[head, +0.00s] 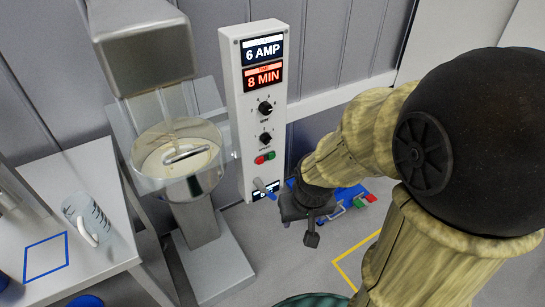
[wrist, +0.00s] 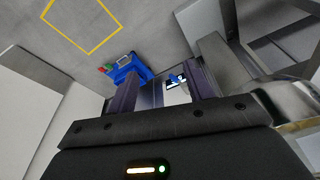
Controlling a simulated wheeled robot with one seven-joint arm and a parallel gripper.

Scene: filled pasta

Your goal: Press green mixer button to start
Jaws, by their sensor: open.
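The white control panel (head: 239,130) stands upright on the wall beside the mixer (head: 190,160). Its green button (head: 270,155) sits low on the panel, just right of a red button (head: 260,159). My gripper (head: 300,227) is to the right of the panel's lower end, below the buttons and apart from them. It also shows in the wrist view (wrist: 164,88), with its two fingers spread and nothing held between them. The green button cannot be made out in the wrist view.
A blue box (head: 347,197) with coloured parts lies beyond my gripper. A table (head: 100,205) at left holds a clear jug (head: 85,218). A yellow-outlined floor area (head: 347,278) is partly hidden by my arm.

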